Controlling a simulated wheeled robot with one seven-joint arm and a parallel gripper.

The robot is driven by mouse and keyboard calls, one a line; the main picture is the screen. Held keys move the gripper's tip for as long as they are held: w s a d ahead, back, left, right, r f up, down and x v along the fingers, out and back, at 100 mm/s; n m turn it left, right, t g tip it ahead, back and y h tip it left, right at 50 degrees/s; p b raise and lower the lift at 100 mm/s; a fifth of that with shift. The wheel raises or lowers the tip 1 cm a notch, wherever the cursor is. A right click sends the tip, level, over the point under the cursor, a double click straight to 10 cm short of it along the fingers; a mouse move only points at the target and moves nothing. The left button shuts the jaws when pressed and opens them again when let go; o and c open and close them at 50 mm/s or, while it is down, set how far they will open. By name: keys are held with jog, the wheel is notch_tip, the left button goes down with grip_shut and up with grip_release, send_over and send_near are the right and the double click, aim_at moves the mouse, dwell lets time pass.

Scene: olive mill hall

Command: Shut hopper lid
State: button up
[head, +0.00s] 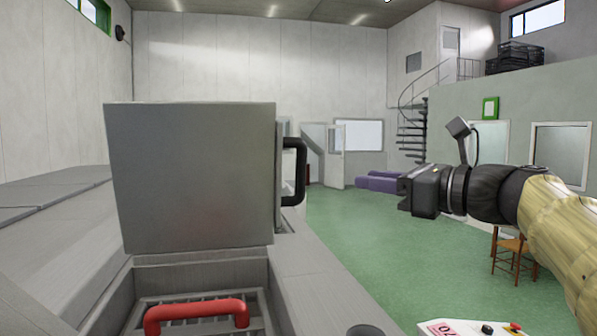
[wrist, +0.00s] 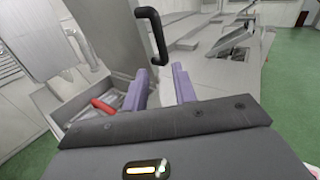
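The hopper lid (head: 190,180) is a grey metal panel standing raised above the hopper opening in the head view. A black D-shaped handle (head: 294,172) is on its right side. The handle also shows in the wrist view (wrist: 159,40), ahead of my fingers. Below the lid, the open hopper (head: 258,275) shows a grate and a red handle (head: 197,312). My gripper (head: 403,190) is to the right of the lid, apart from it. In the wrist view its two purple fingers (wrist: 160,85) are spread with nothing between them.
Grey machine housing (head: 50,225) extends left of the hopper. A control panel with buttons (head: 470,328) is at the lower right. A wooden chair (head: 510,248) stands behind my arm. Green floor (head: 380,250) is clear beyond the machine. A spiral stair (head: 412,115) is far back.

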aim_at(305, 171)
jog(key=p+x, duration=0.8)
jog(key=x, duration=0.8)
jog(key=shift+w+a, duration=0.2)
jog(key=shift+a, duration=0.1)
jog(key=shift+s, duration=0.1)
grip_shut()
